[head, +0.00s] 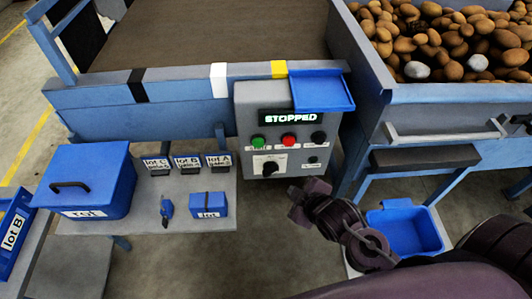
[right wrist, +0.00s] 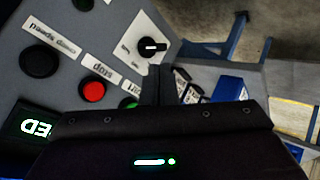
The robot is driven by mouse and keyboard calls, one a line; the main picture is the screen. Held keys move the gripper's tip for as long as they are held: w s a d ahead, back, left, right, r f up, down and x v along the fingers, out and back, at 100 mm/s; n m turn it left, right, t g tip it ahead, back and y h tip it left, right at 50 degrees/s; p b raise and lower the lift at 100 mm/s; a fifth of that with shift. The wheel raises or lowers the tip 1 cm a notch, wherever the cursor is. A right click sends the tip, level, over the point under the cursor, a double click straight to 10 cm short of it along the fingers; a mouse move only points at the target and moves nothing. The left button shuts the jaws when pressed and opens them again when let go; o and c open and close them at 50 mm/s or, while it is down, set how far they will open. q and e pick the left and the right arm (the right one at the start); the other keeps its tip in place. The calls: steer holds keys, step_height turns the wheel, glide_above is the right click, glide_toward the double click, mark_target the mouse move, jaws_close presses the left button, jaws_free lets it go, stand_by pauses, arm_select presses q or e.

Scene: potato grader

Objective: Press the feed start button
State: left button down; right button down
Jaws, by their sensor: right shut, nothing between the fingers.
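The grey control box (head: 245,108) stands in the middle of the head view, and its display (head: 290,117) reads STOPPED. A green button (head: 258,142) is at the left of its upper row, beside a red button (head: 289,141) and a black button (head: 319,137). My right gripper (head: 308,191) is shut and empty, just below the panel's lower edge in the head view. In the right wrist view its shut fingers (right wrist: 160,73) partly cover the green button (right wrist: 129,105); the red button (right wrist: 92,92) shows clearly. I cannot tell any contact. My left gripper is out of view.
A selector knob (head: 270,168) and a small dark green button (head: 313,160) sit lower on the panel. A blue tray (head: 323,92) overlaps its top right corner. A side table (head: 185,215) with a blue rot box (head: 88,180) stands left; a blue bin (head: 405,228) stands right.

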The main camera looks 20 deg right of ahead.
steer(key=r+n+t+y, duration=0.1)
steer(key=n+t+y, duration=0.1)
steer(key=n, duration=0.2)
steer(key=r+n+t+y, duration=0.1)
steer(key=n+t+y, duration=0.1)
steer(key=n, duration=0.3)
steer(key=s+r+n+t+y, duration=0.1)
steer(key=r+n+t+y, duration=0.1)
steer(key=n, duration=0.3)
steer(key=shift+y, duration=0.9)
steer(key=shift+a, duration=0.1)
glide_toward(254, 145)
steer(key=a+x, duration=0.1)
steer(key=x, duration=0.4)
steer(key=shift+w+d+p, duration=0.3)
steer(key=shift+w+p, duration=0.05)
steer(key=shift+p, duration=0.1)
